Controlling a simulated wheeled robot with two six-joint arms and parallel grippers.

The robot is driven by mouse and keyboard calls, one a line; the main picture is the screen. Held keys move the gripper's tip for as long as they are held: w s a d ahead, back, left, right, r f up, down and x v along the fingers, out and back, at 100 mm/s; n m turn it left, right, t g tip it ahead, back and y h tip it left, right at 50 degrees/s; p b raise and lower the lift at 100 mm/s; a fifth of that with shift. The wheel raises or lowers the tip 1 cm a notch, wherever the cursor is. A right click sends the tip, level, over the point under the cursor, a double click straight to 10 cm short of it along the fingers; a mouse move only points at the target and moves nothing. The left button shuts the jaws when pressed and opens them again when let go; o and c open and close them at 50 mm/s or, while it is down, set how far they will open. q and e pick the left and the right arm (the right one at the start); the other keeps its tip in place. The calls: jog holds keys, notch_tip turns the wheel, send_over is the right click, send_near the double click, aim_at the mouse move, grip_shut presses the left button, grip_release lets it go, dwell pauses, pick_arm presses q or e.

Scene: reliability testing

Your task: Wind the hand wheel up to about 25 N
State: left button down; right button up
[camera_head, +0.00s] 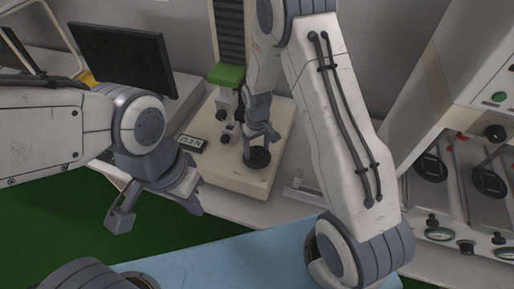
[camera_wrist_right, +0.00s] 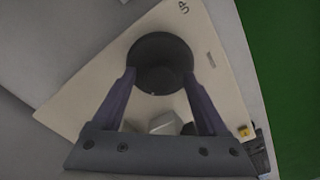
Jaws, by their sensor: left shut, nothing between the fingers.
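The hand wheel (camera_head: 258,159) is a dark round knob on the tester's cream base; it also shows in the right wrist view (camera_wrist_right: 160,58). My right gripper (camera_head: 262,140) points down at it from above. In the right wrist view its fingers (camera_wrist_right: 160,74) are apart, with tips at opposite edges of the wheel; I cannot tell whether they press on it. My left gripper (camera_head: 190,199) is shut and empty, front left of the base.
The tester's base (camera_head: 225,172) carries a column and a green-topped fixture (camera_head: 227,75). A dark monitor (camera_head: 122,55) stands at the left. A panel with knobs and gauges (camera_head: 460,180) is at the right. A blue surface (camera_head: 225,262) lies in front, with green floor at left.

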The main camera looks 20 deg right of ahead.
aim_at(257, 150)
jog(key=shift+r, duration=0.1)
jog(key=shift+r, duration=0.35)
notch_tip(257, 150, up, 10)
jog(key=b, duration=0.2)
jog(key=shift+f, duration=0.2)
jog(key=s+a+r+n, duration=0.1)
jog(key=s+a+r, duration=0.3)
jog(key=s, duration=0.3)
jog(key=s+a+r+n, duration=0.1)
jog(key=s+a+r, duration=0.3)
jog(key=s+a, duration=0.15)
jog(key=s+r+n+y, duration=0.1)
jog(key=s+n, duration=0.1)
jog(key=s, duration=1.1)
jog(key=shift+d+r+b, duration=0.25)
jog(key=shift+b, duration=0.05)
